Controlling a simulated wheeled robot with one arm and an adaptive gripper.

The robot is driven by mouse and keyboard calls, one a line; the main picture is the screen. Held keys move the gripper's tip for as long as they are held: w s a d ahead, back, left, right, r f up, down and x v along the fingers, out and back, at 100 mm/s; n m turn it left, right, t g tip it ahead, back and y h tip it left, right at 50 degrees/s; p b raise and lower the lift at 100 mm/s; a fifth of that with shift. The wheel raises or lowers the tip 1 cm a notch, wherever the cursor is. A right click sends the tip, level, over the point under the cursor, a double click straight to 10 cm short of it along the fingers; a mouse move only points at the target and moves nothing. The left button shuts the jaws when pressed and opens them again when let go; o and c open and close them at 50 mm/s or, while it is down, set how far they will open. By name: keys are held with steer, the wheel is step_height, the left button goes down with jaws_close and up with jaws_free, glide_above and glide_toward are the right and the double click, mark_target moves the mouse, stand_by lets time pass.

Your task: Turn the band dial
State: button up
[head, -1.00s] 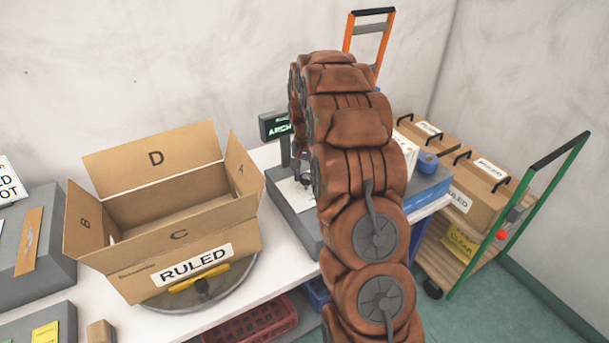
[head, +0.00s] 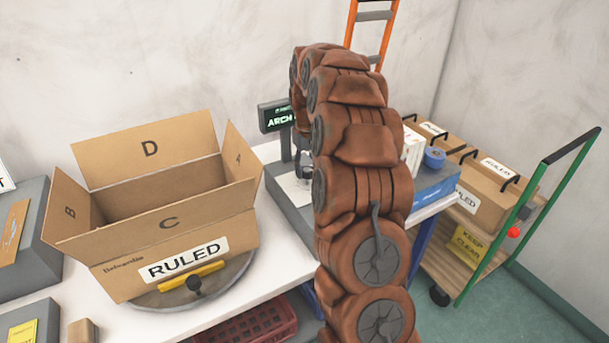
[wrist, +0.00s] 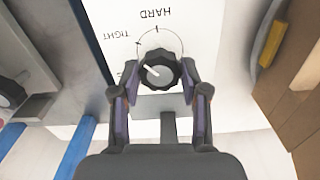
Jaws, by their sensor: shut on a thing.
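The band dial (wrist: 158,71) is a black ribbed knob with a white pointer line, on a white panel (wrist: 190,30) in the wrist view. The panel bears the words HARD and TIGHT, and another label partly hidden by my gripper. The pointer slants up and left in the picture, below TIGHT. My gripper (wrist: 160,84) is shut on the dial, one finger at each side. In the head view my arm hides most of the grey unit (head: 290,205) with the white panel, and the dial cannot be made out there.
An open cardboard box marked RULED (head: 120,250) stands on a round turntable (head: 230,280) left of my arm. A small display (head: 276,116) stands behind the unit. A blue box (head: 435,187) and a green-handled cart (head: 480,235) with cartons are at right.

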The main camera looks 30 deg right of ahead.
steer(key=n+b, duration=0.1)
steer(key=n, duration=0.2)
steer(key=shift+w+n, duration=0.15)
steer(key=shift+n, duration=0.25)
steer(key=n+b, duration=0.1)
steer(key=n, duration=0.2)
steer(key=shift+n, duration=0.3)
steer(key=n, duration=0.4)
steer(key=shift+r, duration=0.1)
steer(key=shift+n, duration=2.1)
steer(key=o, duration=1.1)
steer(key=shift+o, duration=0.2)
